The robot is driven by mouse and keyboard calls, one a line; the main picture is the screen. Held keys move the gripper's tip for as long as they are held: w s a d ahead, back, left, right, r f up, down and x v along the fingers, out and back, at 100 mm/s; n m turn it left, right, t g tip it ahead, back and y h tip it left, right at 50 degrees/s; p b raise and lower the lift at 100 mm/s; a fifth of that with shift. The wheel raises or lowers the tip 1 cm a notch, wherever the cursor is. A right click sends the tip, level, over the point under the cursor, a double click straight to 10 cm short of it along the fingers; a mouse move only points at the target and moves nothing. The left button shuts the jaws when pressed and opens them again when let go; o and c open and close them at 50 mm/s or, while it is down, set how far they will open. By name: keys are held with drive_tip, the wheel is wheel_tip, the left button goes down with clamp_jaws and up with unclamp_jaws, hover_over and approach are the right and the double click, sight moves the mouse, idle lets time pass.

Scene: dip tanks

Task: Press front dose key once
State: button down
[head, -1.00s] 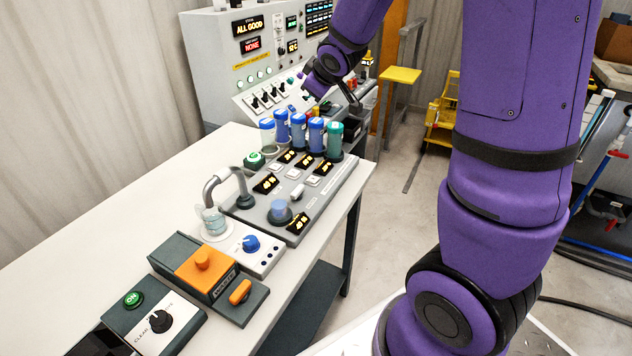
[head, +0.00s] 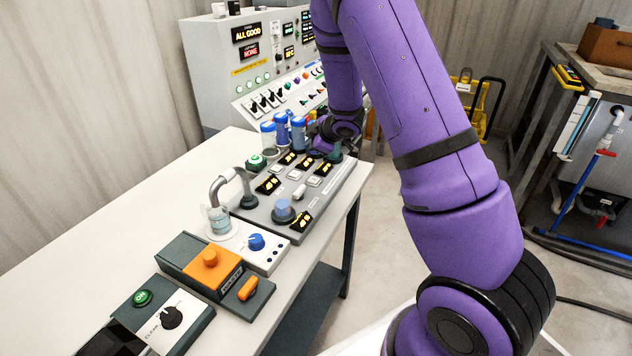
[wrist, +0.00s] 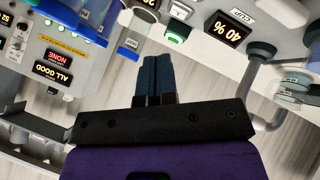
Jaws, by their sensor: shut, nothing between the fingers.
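The dosing panel (head: 262,207) is a grey block on the white bench. It carries several small lit displays (head: 267,184) and white keys (head: 294,174); I cannot tell which key is the front dose key. No key contact is visible.
Blue-capped tubes (head: 282,128) stand at the panel's back, close to my wrist. A curved grey pipe (head: 217,187), an orange-topped box (head: 208,268) and an ON-button box (head: 143,298) line the bench. A control console (head: 215,80) stands behind. The bench's left side is clear.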

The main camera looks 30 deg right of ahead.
sight(313, 180)
drive_tip(key=shift+f, duration=0.25)
drive_tip(key=shift+f, duration=4.4)
drive_tip(key=shift+f, duration=0.1)
drive_tip(key=shift+f, duration=0.3)
drive_tip(key=shift+f, duration=0.5)
drive_tip(key=shift+r, duration=0.95)
